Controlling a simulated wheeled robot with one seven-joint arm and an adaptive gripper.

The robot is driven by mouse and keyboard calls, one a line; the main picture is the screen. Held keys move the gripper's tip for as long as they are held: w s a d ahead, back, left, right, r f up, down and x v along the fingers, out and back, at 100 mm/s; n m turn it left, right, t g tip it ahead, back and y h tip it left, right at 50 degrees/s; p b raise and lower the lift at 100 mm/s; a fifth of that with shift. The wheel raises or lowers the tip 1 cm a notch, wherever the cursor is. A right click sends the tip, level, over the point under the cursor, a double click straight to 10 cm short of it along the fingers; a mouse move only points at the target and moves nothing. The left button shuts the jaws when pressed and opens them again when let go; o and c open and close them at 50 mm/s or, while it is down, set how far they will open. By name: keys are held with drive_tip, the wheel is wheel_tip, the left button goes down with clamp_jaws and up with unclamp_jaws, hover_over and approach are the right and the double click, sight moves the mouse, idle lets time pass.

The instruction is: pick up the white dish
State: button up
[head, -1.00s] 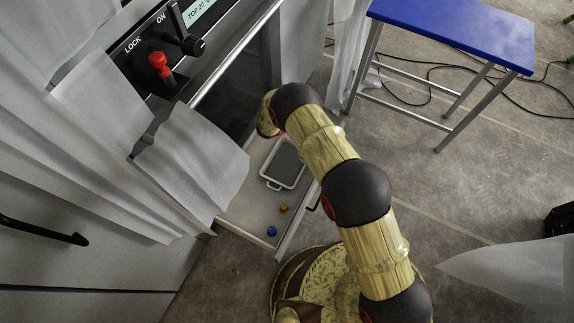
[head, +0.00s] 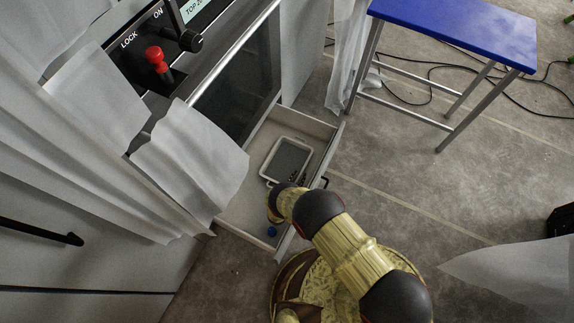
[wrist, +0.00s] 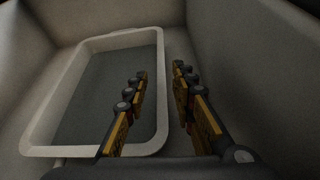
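The white dish (head: 286,158) is a rectangular tray with a white rim and grey inside, lying in the open drawer. In the wrist view the dish (wrist: 82,92) fills the left and middle. My gripper (head: 289,185) is low in the drawer at the dish's near end. In the wrist view my gripper (wrist: 160,88) is open, with a gap between its fingers. The left finger is over the dish's inside and the right finger is outside its right rim. I cannot tell whether either touches the rim.
The open drawer (head: 236,208) has low walls close around the dish. A small blue ball (head: 272,231) lies near its front corner. White cloth (head: 190,155) hangs at the drawer's left.

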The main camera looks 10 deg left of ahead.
drive_tip(key=b+x, duration=0.2)
drive_tip(key=x, duration=0.4)
drive_tip(key=shift+w+a+f+b, duration=0.1)
drive_tip(key=shift+a+f+b, duration=0.1)
drive_tip(key=shift+b, duration=0.15)
drive_tip(key=shift+r, duration=0.1)
drive_tip(key=shift+c, duration=1.2)
drive_tip(key=c, duration=0.4)
clamp_jaws()
